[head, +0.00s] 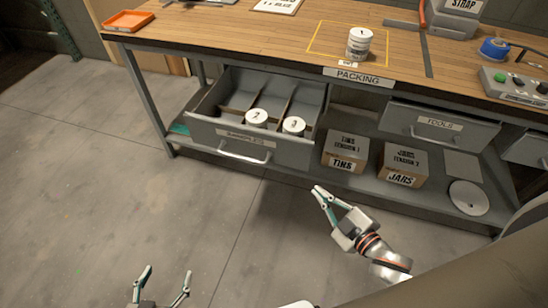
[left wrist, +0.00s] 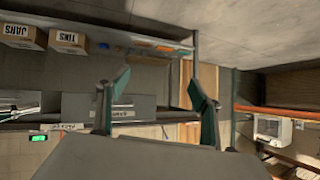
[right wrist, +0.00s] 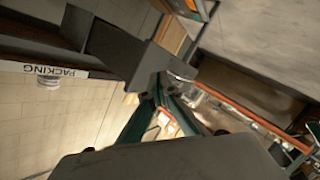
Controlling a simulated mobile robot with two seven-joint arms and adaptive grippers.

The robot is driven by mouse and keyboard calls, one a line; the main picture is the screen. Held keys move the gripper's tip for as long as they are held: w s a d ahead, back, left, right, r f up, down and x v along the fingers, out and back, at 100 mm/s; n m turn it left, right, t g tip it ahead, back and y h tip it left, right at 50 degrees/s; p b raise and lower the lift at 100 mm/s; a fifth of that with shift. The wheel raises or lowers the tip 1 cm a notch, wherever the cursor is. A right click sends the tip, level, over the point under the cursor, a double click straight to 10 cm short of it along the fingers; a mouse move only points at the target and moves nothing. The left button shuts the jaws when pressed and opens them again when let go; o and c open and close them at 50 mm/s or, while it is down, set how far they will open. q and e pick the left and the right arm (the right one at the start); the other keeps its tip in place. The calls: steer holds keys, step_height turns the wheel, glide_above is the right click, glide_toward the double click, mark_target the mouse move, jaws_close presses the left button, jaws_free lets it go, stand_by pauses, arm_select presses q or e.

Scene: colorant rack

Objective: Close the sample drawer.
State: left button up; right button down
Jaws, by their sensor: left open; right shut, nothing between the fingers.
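The grey sample drawer (head: 222,134) is pulled out under the left part of the bench. Its bar handle (head: 245,156) and label face me. Two white-lidded tins, 2 (head: 257,118) and 3 (head: 293,125), stand inside in separate compartments. My right gripper (head: 317,193) is shut and empty, to the right of and nearer me than the drawer front, apart from it. The drawer also shows close beyond its fingers in the right wrist view (right wrist: 120,48). My left gripper (head: 165,272) is open and empty, low in the head view, well short of the drawer.
A white tin 1 (head: 358,43) stands on the bench in a yellow outline. Boxes of tins (head: 345,150) and jars (head: 402,164) sit on the lower shelf, right of the drawer. The tools drawer (head: 438,125) is further right. Floor before the sample drawer is clear.

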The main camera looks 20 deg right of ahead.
mark_target(281, 157)
steer(key=w+a+n+y+b, duration=0.2)
steer(key=w+n, duration=0.3)
steer(key=w+a+n+g+y+b, duration=0.1)
steer(key=w+a+n+y+b, duration=0.1)
steer(key=w+a+n+y, duration=0.1)
steer(key=w+a+r+n+y+b, duration=0.1)
steer(key=w+a+n+y+b, duration=0.1)
steer(key=w+n, duration=0.4)
steer(key=shift+w+a+n+g+y+b, duration=0.2)
steer(key=shift+w+n+g+y+b, duration=0.15)
steer(key=shift+n+y, duration=0.4)
arm_select(q)
steer(key=shift+s+d+f, duration=0.1)
steer(key=shift+f, duration=1.1)
steer(key=shift+s+f, duration=0.1)
steer(key=shift+f, duration=1.05)
arm_select(e)
steer(key=shift+r, duration=0.1)
arm_select(q)
steer(key=shift+s+f, duration=0.1)
arm_select(e)
steer(key=shift+w+d, duration=0.15)
